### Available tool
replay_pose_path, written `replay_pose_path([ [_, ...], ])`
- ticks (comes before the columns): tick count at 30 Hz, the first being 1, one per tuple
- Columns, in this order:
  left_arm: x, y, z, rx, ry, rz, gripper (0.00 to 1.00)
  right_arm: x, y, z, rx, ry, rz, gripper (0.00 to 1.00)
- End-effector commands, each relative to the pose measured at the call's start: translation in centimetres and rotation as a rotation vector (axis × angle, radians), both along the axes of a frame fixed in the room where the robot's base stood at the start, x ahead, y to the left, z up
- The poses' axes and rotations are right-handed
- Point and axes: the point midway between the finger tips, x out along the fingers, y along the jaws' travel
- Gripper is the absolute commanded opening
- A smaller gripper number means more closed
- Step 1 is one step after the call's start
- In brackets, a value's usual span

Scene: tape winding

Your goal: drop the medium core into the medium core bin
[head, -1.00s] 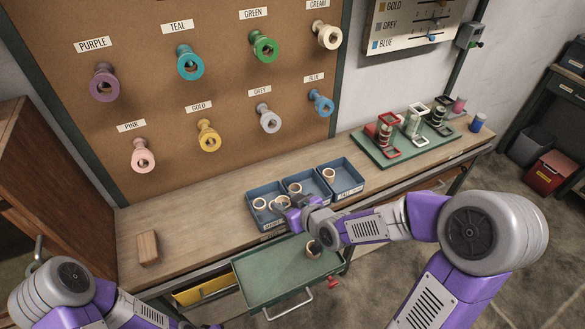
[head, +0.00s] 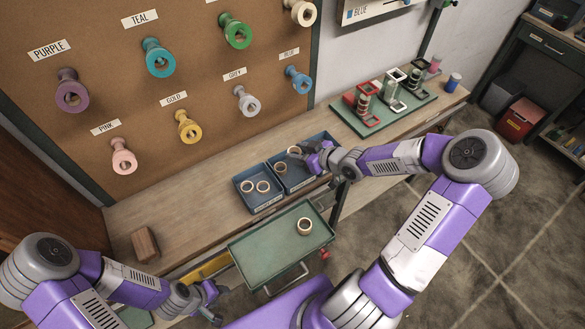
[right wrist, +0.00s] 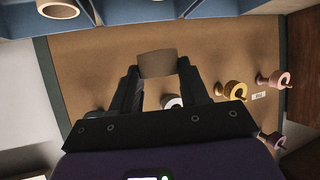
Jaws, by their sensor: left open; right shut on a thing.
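My right gripper (head: 303,153) is shut on a tan ring-shaped core (head: 294,151) and holds it at the back of the middle blue bin (head: 297,188). In the right wrist view the held core (right wrist: 157,63) sits between the fingertips. The left blue bin (head: 262,207) holds two cores (head: 247,186), and the middle bin holds one (head: 280,168). The right blue bin (head: 325,136) is mostly hidden behind my right gripper. The bin labels are too small to read. My left gripper (head: 214,302) is open and empty at lower left.
A green drawer tray (head: 265,250) below the bins holds another core (head: 304,226). A wooden block (head: 145,244) lies on the bench's left end. A green rack (head: 385,117) with spools stands at the right. Coloured spools hang on the pegboard behind.

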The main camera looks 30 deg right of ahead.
Motion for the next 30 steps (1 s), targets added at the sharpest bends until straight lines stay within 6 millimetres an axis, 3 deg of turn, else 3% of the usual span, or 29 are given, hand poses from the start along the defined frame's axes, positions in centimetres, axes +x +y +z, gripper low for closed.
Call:
replay_pose_path([
  [8, 0.0, 0.0, -0.4, 0.0, 0.0, 0.0, 0.43, -0.1, -1.0, -0.5, 0.001, 0.0, -0.005, 0.17],
  [24, 0.0, 0.0, -6.0, 0.0, 0.0, 0.0, 0.43, -0.1, -0.9, -5.5, -0.001, 0.0, -0.003, 0.17],
  [30, 0.0, 0.0, -6.6, 0.0, 0.0, 0.0, 0.43, -0.1, -1.0, -6.1, 0.0, 0.0, -0.004, 0.17],
])
